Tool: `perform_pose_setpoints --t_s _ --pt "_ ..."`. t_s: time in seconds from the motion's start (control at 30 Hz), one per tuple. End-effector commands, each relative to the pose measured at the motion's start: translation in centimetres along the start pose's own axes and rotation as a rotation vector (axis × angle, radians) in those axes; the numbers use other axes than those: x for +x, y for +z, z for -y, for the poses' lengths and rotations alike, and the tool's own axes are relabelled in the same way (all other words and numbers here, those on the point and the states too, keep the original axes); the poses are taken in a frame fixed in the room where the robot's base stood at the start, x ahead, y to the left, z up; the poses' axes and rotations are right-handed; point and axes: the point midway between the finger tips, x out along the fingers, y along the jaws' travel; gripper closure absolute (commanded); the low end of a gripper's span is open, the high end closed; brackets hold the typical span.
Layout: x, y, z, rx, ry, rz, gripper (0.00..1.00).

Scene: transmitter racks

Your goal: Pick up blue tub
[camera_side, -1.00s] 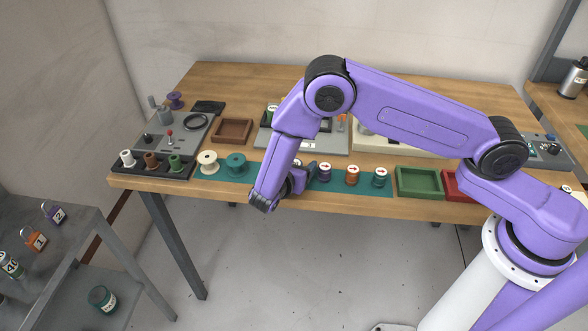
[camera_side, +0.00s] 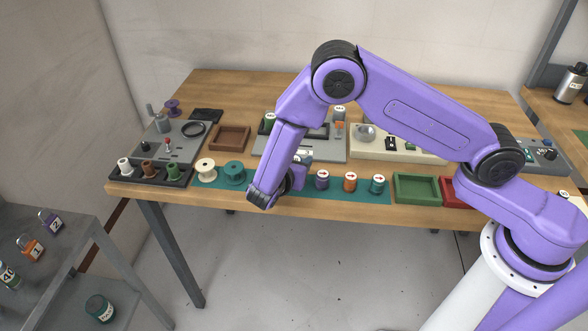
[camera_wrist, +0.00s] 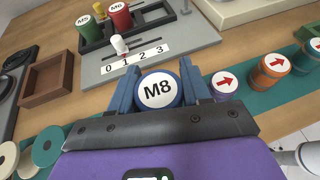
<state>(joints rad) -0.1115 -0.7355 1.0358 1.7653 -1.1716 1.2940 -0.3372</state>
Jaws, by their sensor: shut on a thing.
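The blue tub (camera_wrist: 158,90), with a white round label reading M8 on its lid, sits between the two blue fingers of my gripper (camera_wrist: 157,72) in the wrist view. My gripper is shut on its sides. In the side view my gripper (camera_side: 298,178) is over the front of the bench, above the teal mat, and my arm hides most or all of the tub. The tub's underside is hidden in both views, so its exact height above the mat cannot be told.
On the teal mat (camera_side: 382,197), purple (camera_side: 322,181), orange (camera_side: 350,182) and teal (camera_side: 378,184) tubs stand right of my gripper; cream (camera_side: 206,168) and green (camera_side: 234,173) spools stand left. A grey panel numbered 0 to 3 (camera_wrist: 138,62) lies behind. A green tray (camera_side: 417,188) stands right.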

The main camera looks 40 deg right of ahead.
Motion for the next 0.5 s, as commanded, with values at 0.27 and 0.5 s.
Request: perform_pose_setpoints --t_s 0.27,0.5 --pt "-3.1 4.3 4.1 0.000 0.003 -0.001 0.86" --pt "-5.1 5.9 8.8 -0.003 0.004 0.000 0.86"
